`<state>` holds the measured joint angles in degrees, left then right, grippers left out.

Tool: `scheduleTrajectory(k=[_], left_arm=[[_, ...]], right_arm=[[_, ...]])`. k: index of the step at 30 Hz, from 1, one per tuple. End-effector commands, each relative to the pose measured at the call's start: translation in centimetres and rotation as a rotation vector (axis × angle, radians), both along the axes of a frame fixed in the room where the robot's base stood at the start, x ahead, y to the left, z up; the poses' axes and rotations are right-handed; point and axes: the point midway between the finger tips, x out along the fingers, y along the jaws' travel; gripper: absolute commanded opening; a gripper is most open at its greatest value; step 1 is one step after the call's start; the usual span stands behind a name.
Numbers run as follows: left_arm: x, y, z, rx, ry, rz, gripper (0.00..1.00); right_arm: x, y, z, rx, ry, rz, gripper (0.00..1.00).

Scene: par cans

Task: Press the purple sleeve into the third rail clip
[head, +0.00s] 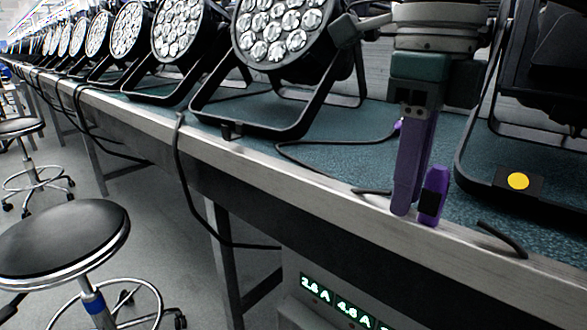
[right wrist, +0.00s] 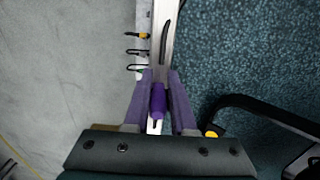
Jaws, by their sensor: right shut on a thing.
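The purple sleeve (right wrist: 157,100) is between the two purple fingers of my right gripper (right wrist: 157,92), low over the pale rail (right wrist: 153,20). In the head view the right gripper (head: 415,205) points down at the bench's front edge, and a bright purple piece with a dark patch (head: 441,190), which looks like the sleeve, shows beside its near finger. The gripper is shut on the sleeve. A dark cable (right wrist: 166,38) lies along the rail ahead of the sleeve. The fingers hide the spot under the sleeve, and I cannot make out the third clip. My left gripper is not in view.
Several par cans (head: 285,30) stand on the teal bench top (head: 330,150). One with a yellow dot (head: 518,181) is close to the right of my gripper. Small dark hooks (right wrist: 136,52) stick out beside the rail. A stool (head: 62,240) stands on the floor.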

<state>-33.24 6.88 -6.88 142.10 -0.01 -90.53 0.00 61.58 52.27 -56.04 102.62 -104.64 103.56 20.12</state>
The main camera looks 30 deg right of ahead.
Motion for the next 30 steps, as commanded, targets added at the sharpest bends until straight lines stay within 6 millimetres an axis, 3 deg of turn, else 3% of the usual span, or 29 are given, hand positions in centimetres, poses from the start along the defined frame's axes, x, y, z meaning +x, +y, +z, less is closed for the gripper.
scheduleTrajectory(k=[10, 11, 20, 30], left_arm=[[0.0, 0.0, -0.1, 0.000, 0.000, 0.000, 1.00], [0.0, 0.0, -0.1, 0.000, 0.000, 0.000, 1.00], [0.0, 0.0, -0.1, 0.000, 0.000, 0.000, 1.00], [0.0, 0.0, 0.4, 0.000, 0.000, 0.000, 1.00]], right_arm=[[-0.2, -0.2, -0.6, -0.008, 0.009, -0.003, 0.00], [-0.2, -0.2, -0.6, -0.008, 0.009, -0.003, 0.26], [-0.1, -0.1, -0.4, -0.005, 0.007, -0.002, 0.58], [0.0, -0.1, 0.7, -0.003, 0.002, -0.001, 0.58]])
